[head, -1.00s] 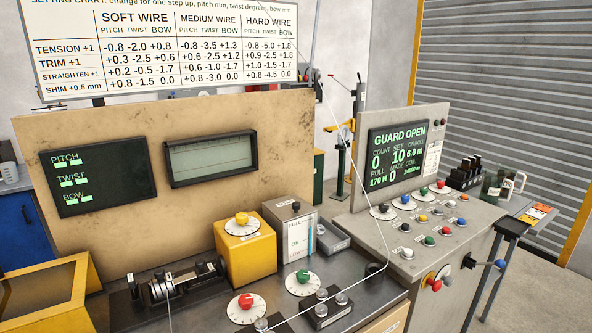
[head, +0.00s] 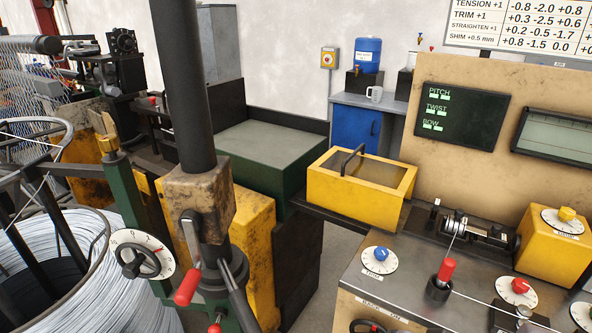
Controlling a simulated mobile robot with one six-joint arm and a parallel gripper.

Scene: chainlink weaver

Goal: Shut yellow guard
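The yellow guard (head: 336,197) is a yellow box frame with a see-through brownish top panel and a dark bar handle (head: 352,161). It sits on a dark ledge in the middle of the head view, to the left of the coiling spindle (head: 468,227). The spindle stands uncovered on the machine bed, and the guard is beside it, not over it. My gripper is not in view.
A dark post with a rusty block (head: 196,202) and red-handled levers stands close in front, left of centre. A wire coil (head: 90,280) fills the lower left. A red-handled lever (head: 443,272) and dials stand on the bench (head: 400,305).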

